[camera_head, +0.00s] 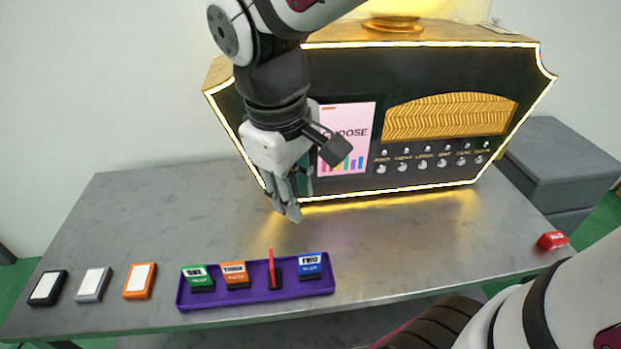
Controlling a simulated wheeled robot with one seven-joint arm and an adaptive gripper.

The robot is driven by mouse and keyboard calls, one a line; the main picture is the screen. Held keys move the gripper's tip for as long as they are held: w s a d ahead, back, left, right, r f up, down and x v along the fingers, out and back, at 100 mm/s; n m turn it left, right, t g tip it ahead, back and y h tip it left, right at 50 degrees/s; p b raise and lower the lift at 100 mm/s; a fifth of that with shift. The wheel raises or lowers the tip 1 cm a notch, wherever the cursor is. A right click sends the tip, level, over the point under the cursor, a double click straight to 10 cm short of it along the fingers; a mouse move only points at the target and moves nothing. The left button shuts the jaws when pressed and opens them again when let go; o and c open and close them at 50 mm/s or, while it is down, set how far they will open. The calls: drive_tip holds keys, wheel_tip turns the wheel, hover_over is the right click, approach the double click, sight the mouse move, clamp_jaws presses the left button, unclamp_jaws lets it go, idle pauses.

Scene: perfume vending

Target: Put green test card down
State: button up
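A green block with a white-lettered label (197,278) sits at the left end of the purple tray (255,298). I cannot tell whether this is the green test card. My gripper (288,210) points down over the table in front of the lit machine, behind and above the tray and apart from it. Its fingers look close together, but their gap is hidden at this angle. A narrow dark teal strip (305,176) shows just right of the gripper; I cannot tell whether it is held or part of the machine.
The tray also holds an orange block (235,275), a black one with an upright red piece (271,268), and a blue one (310,266). Black (47,287), grey (93,284) and orange (140,281) cards lie left. A red block (552,240) sits right. The table's middle is clear.

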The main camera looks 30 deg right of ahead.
drive_tip(key=s+d+r+m+y, duration=0.1)
drive_tip(key=s+d+m, duration=0.2)
drive_tip(key=s, duration=1.1)
drive_tip(key=shift+s+d+r+m+t+y, duration=0.2)
drive_tip(key=shift+r+m+t+y, duration=0.1)
drive_tip(key=shift+m, duration=0.9)
